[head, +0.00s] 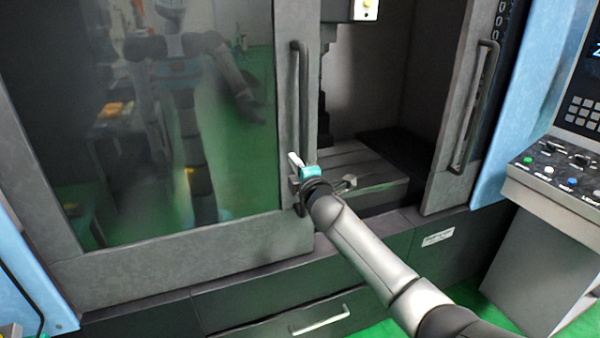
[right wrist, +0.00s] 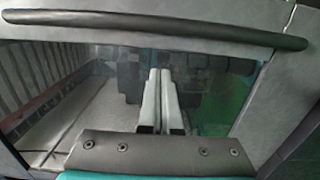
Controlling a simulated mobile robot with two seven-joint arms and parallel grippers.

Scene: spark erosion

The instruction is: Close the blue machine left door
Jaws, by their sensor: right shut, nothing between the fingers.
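The left door (head: 225,245) of the machine is a grey frame around a large dark window, with a vertical dark handle (head: 300,100) near its right edge. An opening shows between it and the right door (head: 450,165), so the doorway stands partly open. My right gripper (head: 293,158) is at the lower part of the left door's handle, with its fingers shut and empty. I cannot tell whether it touches the handle or door. In the right wrist view the shut fingers (right wrist: 163,80) lie side by side before reflective glass, and a dark handle bar (right wrist: 170,32) crosses the top. My left gripper is not in view.
A grey machine bed (head: 355,165) shows inside the opening. The right door has its own vertical handle (head: 473,105). A control panel (head: 560,165) with buttons stands at the right. A drawer with a light handle (head: 320,320) lies below. Green floor shows at the bottom.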

